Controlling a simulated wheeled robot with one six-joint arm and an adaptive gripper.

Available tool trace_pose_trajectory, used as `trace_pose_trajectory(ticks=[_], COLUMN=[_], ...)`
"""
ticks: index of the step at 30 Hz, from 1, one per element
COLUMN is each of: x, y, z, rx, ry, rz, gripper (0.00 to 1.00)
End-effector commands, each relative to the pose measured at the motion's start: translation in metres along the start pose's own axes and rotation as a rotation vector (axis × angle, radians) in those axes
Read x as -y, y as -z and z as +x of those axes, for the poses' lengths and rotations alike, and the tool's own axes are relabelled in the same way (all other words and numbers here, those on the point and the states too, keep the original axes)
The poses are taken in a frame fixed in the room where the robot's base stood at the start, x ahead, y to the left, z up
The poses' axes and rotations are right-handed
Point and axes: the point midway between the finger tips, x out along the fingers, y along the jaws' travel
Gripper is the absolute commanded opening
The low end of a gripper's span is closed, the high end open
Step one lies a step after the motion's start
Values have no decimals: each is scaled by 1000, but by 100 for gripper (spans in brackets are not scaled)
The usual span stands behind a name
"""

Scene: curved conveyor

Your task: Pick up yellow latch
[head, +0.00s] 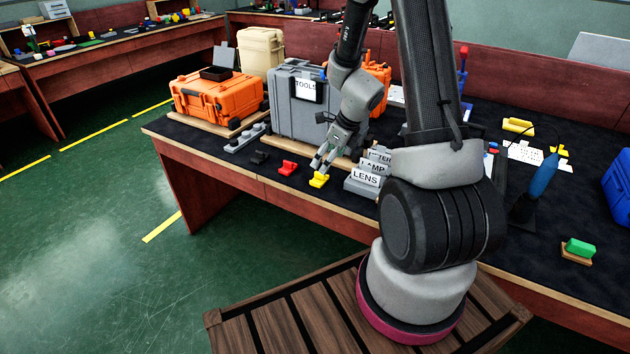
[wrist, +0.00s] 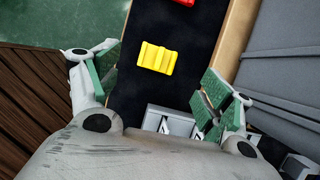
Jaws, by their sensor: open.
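The yellow latch (head: 319,180) lies on the dark mat near the table's front edge in the head view. In the wrist view the yellow latch (wrist: 156,57) is a ribbed yellow block in the upper middle, fully in sight and apart from the fingers. My gripper (head: 322,163) is just above and beside the latch in the head view. In the wrist view my gripper (wrist: 156,82) has its fingers spread wide, one on each side, with nothing between the pads.
A red latch (head: 287,168) lies just left of the yellow one, and a black one (head: 260,157) beyond it. Grey labelled boxes (head: 364,182) stand close at the right. A grey tool case (head: 297,103) stands behind, with an orange case (head: 213,98) farther left.

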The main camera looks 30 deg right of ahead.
Motion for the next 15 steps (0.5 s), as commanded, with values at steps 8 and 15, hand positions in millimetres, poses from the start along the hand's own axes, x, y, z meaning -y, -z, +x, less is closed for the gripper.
trace_pose_trajectory(ticks=[8,15], x=[0,0], y=[1,2], z=[28,65], rx=[-2,-3], ry=[-3,-3], rz=[30,29], gripper=[80,80])
